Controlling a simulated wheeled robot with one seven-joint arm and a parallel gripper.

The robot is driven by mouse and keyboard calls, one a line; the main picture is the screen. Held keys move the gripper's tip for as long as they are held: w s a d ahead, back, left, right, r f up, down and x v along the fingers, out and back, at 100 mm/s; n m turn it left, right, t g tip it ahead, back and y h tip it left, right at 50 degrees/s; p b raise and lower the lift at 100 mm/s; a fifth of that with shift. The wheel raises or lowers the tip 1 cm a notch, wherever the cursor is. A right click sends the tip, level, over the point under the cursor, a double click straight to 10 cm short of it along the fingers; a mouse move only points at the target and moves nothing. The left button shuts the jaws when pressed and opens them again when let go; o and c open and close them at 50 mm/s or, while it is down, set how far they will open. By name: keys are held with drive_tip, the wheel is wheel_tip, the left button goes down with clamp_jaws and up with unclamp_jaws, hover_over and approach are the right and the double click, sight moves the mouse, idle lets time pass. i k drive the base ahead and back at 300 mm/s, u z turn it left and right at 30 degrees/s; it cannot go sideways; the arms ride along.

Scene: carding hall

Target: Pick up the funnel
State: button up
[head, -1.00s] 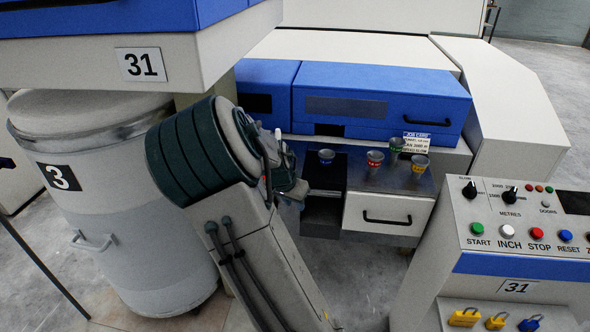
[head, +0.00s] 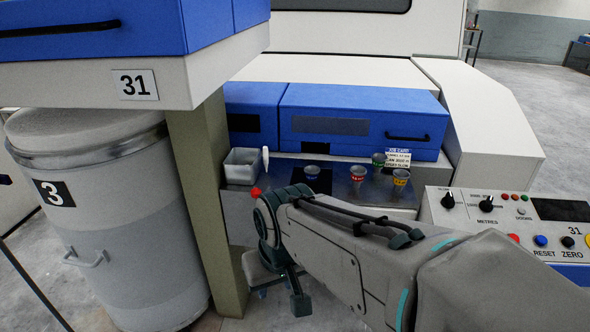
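Several small grey cup-like pieces, which look like the funnels, stand on the dark metal top below the blue covers in the head view. One has a blue band (head: 312,173), one red (head: 358,173), one green (head: 379,160) and one yellow (head: 400,177). They stand apart from each other. My arm crosses the front of this top from the lower right. My gripper (head: 280,285) hangs low at the arm's far end, left of and below the cups, apart from them. Its fingers are mostly hidden, and I cannot tell whether it is open.
A pale open bin (head: 241,167) stands at the left of the metal top (head: 335,190). A job card (head: 398,158) stands behind the cups. A beige post (head: 205,190) and a large can marked 3 (head: 110,225) are at left. A control panel (head: 475,207) is at right.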

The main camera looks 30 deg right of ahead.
sight(312, 171)
drive_tip(key=z, duration=0.45)
drive_tip(key=i, duration=1.4)
drive_tip(key=z, duration=0.65)
